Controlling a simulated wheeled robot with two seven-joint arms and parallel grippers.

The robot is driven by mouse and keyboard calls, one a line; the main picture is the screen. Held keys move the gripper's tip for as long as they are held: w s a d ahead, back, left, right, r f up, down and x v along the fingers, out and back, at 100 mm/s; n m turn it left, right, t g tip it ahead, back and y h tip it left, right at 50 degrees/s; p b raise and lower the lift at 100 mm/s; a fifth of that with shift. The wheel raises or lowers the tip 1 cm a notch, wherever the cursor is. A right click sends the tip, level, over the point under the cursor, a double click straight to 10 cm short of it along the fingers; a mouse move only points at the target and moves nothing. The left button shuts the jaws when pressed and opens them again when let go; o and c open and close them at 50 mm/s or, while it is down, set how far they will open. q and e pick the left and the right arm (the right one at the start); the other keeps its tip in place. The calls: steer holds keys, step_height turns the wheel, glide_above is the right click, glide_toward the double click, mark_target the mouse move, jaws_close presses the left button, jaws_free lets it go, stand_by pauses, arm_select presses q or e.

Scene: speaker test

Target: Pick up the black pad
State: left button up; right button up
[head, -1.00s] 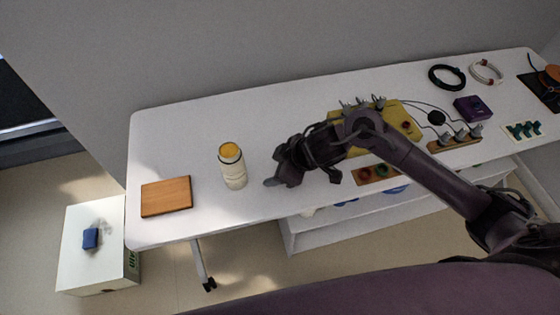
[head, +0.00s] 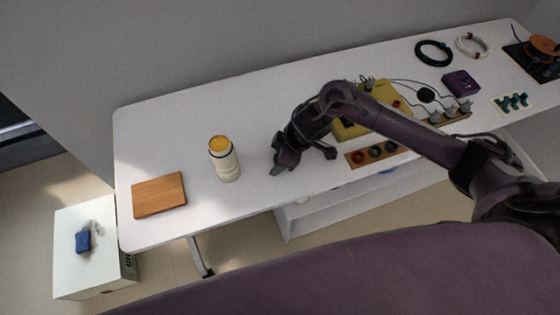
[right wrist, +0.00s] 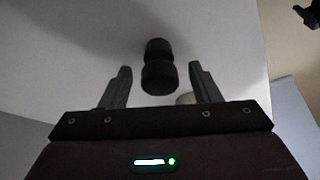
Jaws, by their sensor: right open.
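My right gripper (head: 278,171) comes in from the right and hangs over the white table, right of the bottle, its fingertips apart. In the right wrist view a dark, rounded two-part object (right wrist: 157,67) shows between the two open fingers, with gaps on both sides. I cannot tell whether it is the black pad; the arm seems to hide it in the head view. Another black item, a small round disc (head: 426,95), lies right of the yellow board. My left gripper is not in view.
A white bottle with a yellow top (head: 226,166) stands left of my gripper, and a wooden board (head: 159,195) lies further left. The yellow board (head: 378,123) and a strip with coloured rings (head: 374,155) lie near the arm. The table's back left (head: 190,115) is clear.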

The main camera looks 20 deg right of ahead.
steer(key=shift+c, duration=1.2)
steer(key=c, duration=0.9)
steer(key=shift+r, duration=0.1)
step_height(320, 180, up, 20)
steer(key=p, duration=0.4)
